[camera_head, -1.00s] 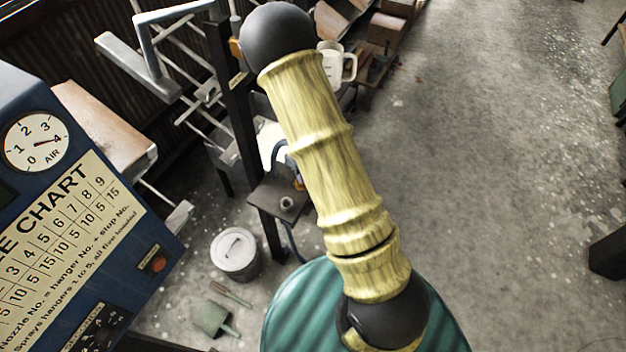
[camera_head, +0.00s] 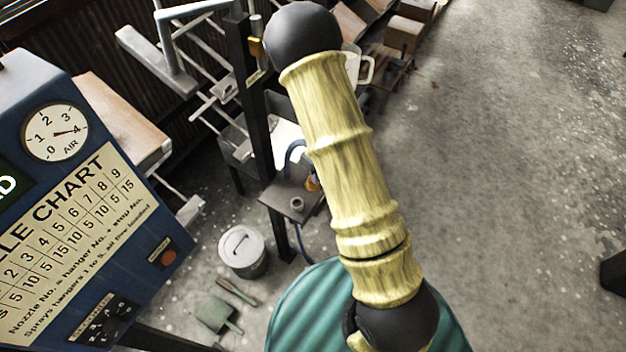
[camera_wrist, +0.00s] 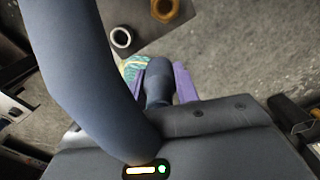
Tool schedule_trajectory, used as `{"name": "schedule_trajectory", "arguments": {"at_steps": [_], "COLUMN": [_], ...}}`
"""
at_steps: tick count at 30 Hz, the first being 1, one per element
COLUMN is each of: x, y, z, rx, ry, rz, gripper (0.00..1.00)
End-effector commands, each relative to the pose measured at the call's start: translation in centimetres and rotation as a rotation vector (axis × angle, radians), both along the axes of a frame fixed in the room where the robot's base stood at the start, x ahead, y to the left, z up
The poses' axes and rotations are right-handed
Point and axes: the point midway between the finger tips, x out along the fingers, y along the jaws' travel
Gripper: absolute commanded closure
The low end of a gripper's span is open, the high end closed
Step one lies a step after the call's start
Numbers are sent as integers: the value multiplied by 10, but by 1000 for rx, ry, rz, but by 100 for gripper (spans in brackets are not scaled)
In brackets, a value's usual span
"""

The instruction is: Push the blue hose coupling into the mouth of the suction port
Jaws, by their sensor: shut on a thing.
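In the wrist view my gripper (camera_wrist: 158,84) has two purple fingers closed on the blue hose coupling (camera_wrist: 158,78). A thick blue hose (camera_wrist: 80,60) crosses the left of that view. Beyond the fingers is a brown plate with a pale grey ring-shaped mouth (camera_wrist: 121,38) and a brass ring (camera_wrist: 165,9); I cannot tell for sure which is the suction port. The coupling looks apart from both. In the head view the plate (camera_head: 277,196) carries a grey stub (camera_head: 296,203); part of the blue hose (camera_head: 294,152) shows, and my arm hides most of the gripper.
A blue control panel with a chart (camera_head: 70,240) stands at left. A dark post (camera_head: 255,110) rises beside the plate. A lidded bucket (camera_head: 243,250) and a green dustpan (camera_head: 217,314) lie on the floor. A white mug (camera_head: 365,68) is behind my arm.

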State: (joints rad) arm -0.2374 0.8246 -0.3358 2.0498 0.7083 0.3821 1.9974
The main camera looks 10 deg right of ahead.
Motion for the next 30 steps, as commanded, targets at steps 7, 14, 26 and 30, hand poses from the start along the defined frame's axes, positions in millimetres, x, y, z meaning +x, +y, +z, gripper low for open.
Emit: {"name": "schedule_trajectory", "arguments": {"at_steps": [7,14,26,30], "x": [0,-1,-1,-1], "y": [0,-2,1,3], "z": [-6,-17,-36,-43], "rx": [-4,-8,-4,1], "ry": [4,13,21,21], "rz": [209,638,1424,1700], "gripper": [90,90,90,90]}}
